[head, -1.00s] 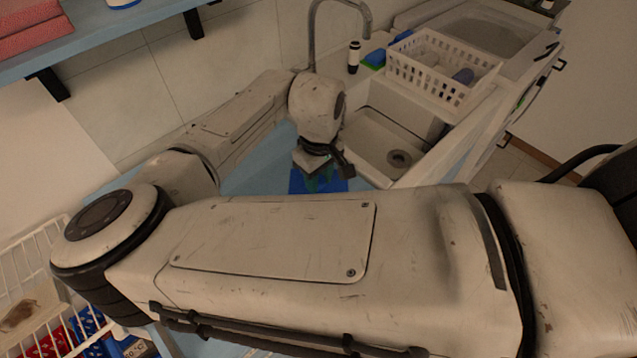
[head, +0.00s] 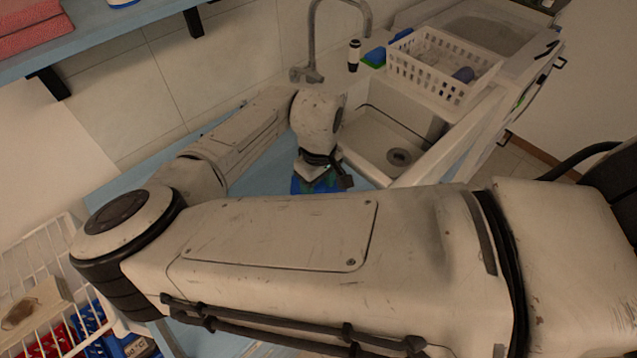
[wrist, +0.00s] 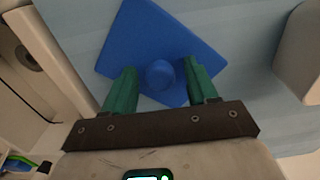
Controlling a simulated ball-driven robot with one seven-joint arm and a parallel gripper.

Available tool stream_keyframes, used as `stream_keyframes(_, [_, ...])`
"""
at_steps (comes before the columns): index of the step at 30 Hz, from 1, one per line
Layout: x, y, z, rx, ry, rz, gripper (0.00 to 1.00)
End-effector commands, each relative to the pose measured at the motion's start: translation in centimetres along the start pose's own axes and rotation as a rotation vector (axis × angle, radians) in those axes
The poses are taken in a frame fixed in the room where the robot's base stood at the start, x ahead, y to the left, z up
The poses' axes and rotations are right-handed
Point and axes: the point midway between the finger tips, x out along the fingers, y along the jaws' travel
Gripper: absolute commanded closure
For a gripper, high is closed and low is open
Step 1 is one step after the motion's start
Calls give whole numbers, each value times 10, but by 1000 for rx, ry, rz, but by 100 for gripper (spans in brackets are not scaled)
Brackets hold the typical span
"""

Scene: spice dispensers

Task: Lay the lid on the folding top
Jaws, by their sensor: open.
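The lid (wrist: 146,32) is a flat blue square plate with a round blue knob (wrist: 160,75). It appears flat against the light blue folding top (wrist: 245,30); I cannot tell whether it touches all round. My gripper (wrist: 160,67) has green fingers, open, one on each side of the knob with gaps between. In the head view my gripper (head: 318,177) is over the lid (head: 298,186), mostly covering it. The folding top (head: 255,165) shows beside the sink, partly hidden by my arm.
The sink (head: 385,140) with its tap (head: 312,45) is just right of my gripper. A white basket (head: 445,68) stands behind it. A shelf (head: 110,30) hangs at upper left. A white wire rack (head: 40,260) is at lower left.

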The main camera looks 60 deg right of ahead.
Motion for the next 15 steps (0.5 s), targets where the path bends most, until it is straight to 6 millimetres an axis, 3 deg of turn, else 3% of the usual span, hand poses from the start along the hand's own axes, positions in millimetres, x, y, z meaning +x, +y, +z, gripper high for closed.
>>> stream_keyframes(8, [-9, 0, 0, -1, 1, 2, 42])
stream_keyframes(15, [-53, 0, -1, -1, 2, 2, 42])
